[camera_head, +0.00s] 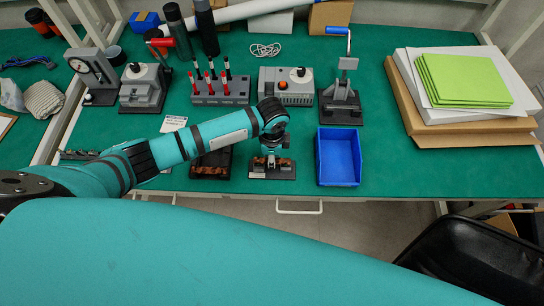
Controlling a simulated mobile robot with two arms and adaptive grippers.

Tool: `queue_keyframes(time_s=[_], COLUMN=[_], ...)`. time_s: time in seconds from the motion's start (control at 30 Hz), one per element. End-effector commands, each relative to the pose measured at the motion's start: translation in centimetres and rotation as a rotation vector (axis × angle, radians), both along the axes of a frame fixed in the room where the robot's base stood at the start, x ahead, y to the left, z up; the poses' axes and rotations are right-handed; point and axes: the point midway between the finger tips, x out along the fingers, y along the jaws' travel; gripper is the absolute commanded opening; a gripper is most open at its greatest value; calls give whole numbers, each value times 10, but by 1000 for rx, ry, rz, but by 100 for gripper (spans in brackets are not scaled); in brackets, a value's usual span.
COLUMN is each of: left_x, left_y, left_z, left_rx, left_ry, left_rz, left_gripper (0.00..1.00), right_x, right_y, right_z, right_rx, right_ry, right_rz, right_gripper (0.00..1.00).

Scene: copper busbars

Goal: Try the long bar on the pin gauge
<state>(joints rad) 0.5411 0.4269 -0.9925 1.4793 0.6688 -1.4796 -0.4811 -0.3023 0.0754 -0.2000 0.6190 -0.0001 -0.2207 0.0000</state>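My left arm reaches in from the left, and my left gripper (271,161) points down over a small dark base (285,174) near the table's front edge. Copper-coloured metal shows at its fingertips, low over this base. The fingers are too small to tell whether they are shut on it. I cannot tell for sure whether this base is the pin gauge or whether the copper is the long bar. Just left of it, a dark tray (212,171) holds copper pieces, partly hidden by my arm. My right gripper is not in view.
An empty-looking blue bin (339,157) stands right of the dark base. Behind are a grey block with red-tipped tools (220,94), a grey box with a knob (286,87) and a lever clamp (341,102). Green sheets (463,80) lie at right. Green table is clear at front right.

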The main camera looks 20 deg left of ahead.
Motion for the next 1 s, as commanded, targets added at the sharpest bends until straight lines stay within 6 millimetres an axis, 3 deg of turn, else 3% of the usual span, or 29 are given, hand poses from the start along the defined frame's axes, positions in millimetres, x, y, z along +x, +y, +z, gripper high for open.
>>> queue_keyframes(time_s=[1.0], left_x=[1], left_y=[0], left_z=[-9], left_rx=[0], left_ry=[0], left_rz=[1], left_gripper=[0], right_x=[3], right_y=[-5], right_z=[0], right_rx=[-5], right_ry=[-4], right_rz=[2], right_gripper=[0])
